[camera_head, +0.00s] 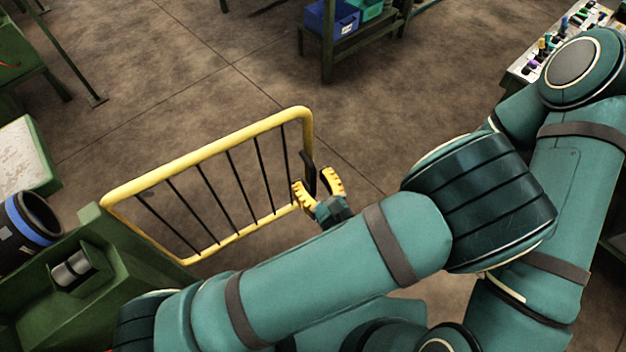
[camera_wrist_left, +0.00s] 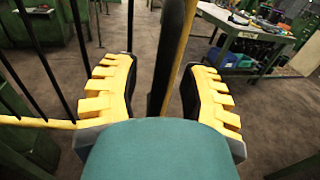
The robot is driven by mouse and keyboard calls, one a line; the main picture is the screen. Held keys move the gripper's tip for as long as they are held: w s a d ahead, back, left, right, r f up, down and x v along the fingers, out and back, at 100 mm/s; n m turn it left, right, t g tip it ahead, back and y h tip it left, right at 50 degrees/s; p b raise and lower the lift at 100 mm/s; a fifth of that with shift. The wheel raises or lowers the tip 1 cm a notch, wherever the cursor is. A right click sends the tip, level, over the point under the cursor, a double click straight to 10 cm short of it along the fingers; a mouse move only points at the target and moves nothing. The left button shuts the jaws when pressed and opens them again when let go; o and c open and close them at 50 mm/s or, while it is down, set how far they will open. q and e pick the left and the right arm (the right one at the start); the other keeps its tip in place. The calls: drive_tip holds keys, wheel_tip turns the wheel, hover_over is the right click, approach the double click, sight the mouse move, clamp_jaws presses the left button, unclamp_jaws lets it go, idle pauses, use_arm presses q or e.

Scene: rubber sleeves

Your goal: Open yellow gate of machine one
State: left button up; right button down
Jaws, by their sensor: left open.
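The yellow gate (camera_head: 205,152) has a yellow tube frame with several thin black bars. It reaches from the green machine (camera_head: 75,285) at the left to a free upright end at the right. A black handle (camera_head: 309,172) sits at that end. My left gripper (camera_head: 318,189) is at the handle, its yellow toothed fingers apart. In the left wrist view the handle (camera_wrist_left: 164,70) and the gate's yellow end post (camera_wrist_left: 184,45) show between the open fingers. Whether the fingers touch them I cannot tell. My right gripper does not show.
A green rack with a blue bin (camera_head: 331,18) stands at the top. A table with small coloured items (camera_head: 545,58) is at the upper right. A black cylinder with a blue band (camera_head: 30,222) is at the left. The floor beyond the gate is clear.

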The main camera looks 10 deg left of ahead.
sight(303, 140)
use_arm(q)
wheel_tip(303, 140, up, 10)
idle(0.6)
idle(0.5)
